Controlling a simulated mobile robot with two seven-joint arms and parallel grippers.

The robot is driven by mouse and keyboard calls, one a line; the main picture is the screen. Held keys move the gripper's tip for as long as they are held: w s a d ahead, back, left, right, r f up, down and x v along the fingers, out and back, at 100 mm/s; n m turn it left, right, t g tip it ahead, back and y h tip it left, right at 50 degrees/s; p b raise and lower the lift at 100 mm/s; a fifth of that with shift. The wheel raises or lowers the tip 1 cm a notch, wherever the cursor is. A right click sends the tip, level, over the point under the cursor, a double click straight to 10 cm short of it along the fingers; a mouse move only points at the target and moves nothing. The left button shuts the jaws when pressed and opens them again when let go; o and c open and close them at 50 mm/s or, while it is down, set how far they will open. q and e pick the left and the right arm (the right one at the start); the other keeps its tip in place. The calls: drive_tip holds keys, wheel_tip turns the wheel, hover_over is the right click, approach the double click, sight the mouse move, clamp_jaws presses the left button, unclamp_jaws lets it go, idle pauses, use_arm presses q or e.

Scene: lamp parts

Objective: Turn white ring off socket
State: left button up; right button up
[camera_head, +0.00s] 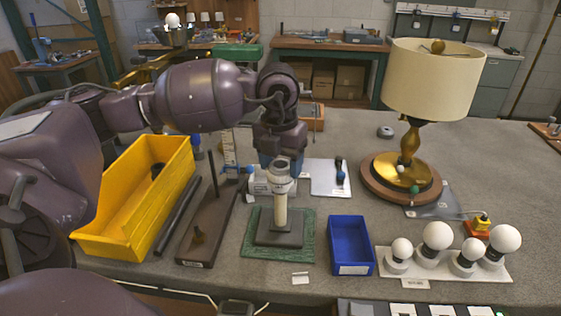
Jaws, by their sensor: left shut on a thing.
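A cream post (281,212) stands upright on a dark square base (278,238) on a green mat. The pale socket and white ring (280,183) are at the post's top, where a wider white collar shows. My left gripper (279,168) reaches down from behind to this top and is shut on the white ring. Its fingertips are small and partly hidden, so their exact contact is hard to see. The ring appears to be around the socket. My right gripper is not in view.
A yellow bin (100,244) and a dark board with an upright rod (201,245) stand to the left. A blue tray (333,220) and a white strip with several bulbs (390,276) lie to the right. A brass lamp (409,150) stands behind them.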

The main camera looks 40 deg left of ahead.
use_arm(q)
drive_tip(key=o, duration=1)
drive_tip(key=shift+o, duration=0.2)
drive_tip(key=m+b, duration=0.1)
drive_tip(key=m, duration=0.2)
drive_tip(key=shift+f, duration=0.1)
drive_tip(key=m, duration=0.3)
drive_tip(key=shift+d+b, duration=0.15)
drive_tip(key=shift+b, duration=0.2)
drive_tip(key=shift+m, duration=0.6)
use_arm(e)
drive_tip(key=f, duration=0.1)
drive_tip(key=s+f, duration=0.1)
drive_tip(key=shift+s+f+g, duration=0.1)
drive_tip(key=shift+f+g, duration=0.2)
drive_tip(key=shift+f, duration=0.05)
use_arm(q)
drive_tip(key=m+b, duration=0.1)
drive_tip(key=m, duration=0.1)
drive_tip(key=shift+m, duration=0.4)
drive_tip(key=shift+d+m+g+b, duration=0.15)
drive_tip(key=shift+m+g+b, duration=0.25)
drive_tip(key=shift+m, duration=1.5)
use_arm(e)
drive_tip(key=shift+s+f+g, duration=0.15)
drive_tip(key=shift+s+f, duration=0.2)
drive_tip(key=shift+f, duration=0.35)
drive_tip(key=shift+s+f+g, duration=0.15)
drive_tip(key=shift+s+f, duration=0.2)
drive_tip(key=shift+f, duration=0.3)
